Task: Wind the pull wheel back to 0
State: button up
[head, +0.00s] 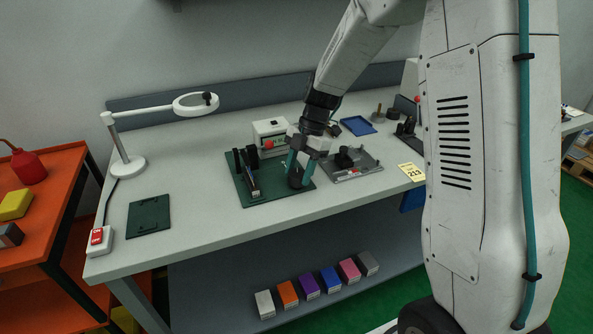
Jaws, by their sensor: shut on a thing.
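My gripper (298,170), with teal fingers, points down over the right part of a dark green base plate (281,192) on the grey bench. It is shut on a dark round part, apparently the pull wheel (295,182), which shows between and below the fingers. The fingers and wrist hide much of it. Any scale, mark or 0 on the wheel is too small or hidden to read. Left of it on the same plate stand black upright parts (252,157) and a narrow light-coloured strip or track (253,187).
A white box with a red knob (268,134) stands close behind the plate. A grey tray with a black block (345,160) is close on the right. A magnifier lamp (128,165), dark green mat (149,216) and red switch (97,237) are at left. The bench front is clear.

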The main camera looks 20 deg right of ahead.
jog(key=shift+f+n+g+h, duration=0.1)
jog(key=shift+n+g+h, duration=0.45)
jog(key=shift+n, duration=1.35)
jog(key=o, duration=1)
jog(key=shift+w, duration=0.1)
jog(key=v, duration=0.8)
jog(key=shift+f, duration=0.1)
